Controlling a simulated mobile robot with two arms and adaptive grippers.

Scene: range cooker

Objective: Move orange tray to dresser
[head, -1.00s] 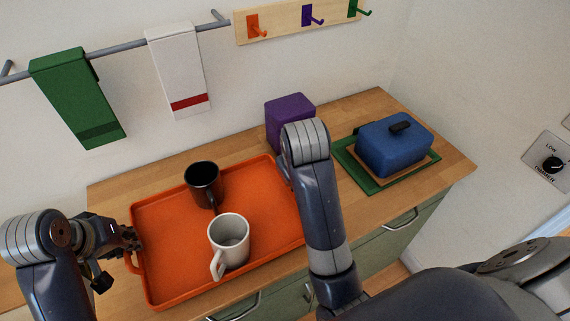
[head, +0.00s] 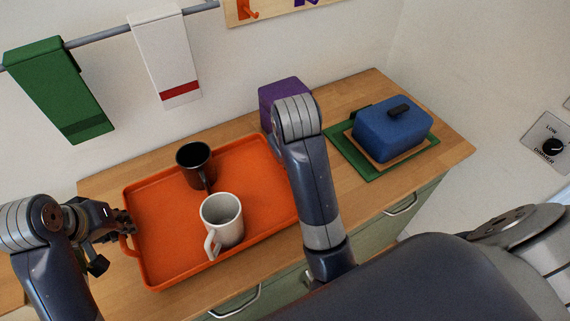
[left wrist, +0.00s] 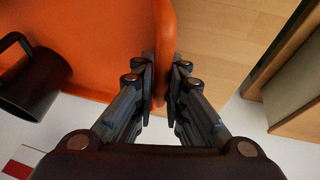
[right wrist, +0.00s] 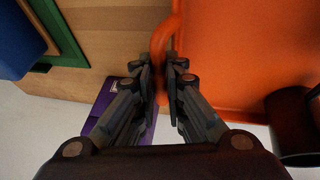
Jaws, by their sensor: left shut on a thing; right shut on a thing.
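The orange tray (head: 165,238) lies flat over the left part of the wooden dresser top (head: 345,205); I cannot tell whether it touches the wood. A black mug (head: 195,165) and a white mug (head: 222,221) stand upright on it. My left gripper (head: 127,227) is shut on the tray's left handle, and the left wrist view shows its fingers (left wrist: 163,75) on the orange rim. My right gripper (right wrist: 161,75) is shut on the opposite handle in the right wrist view. In the head view my right arm hides that gripper and the tray's right end.
A purple box (head: 282,98) stands at the wall behind my right arm. A blue lidded dish (head: 392,130) sits on a green tray (head: 366,168) at the dresser's right end. Green (head: 58,90) and white (head: 165,60) towels hang from a rail (head: 110,32) above.

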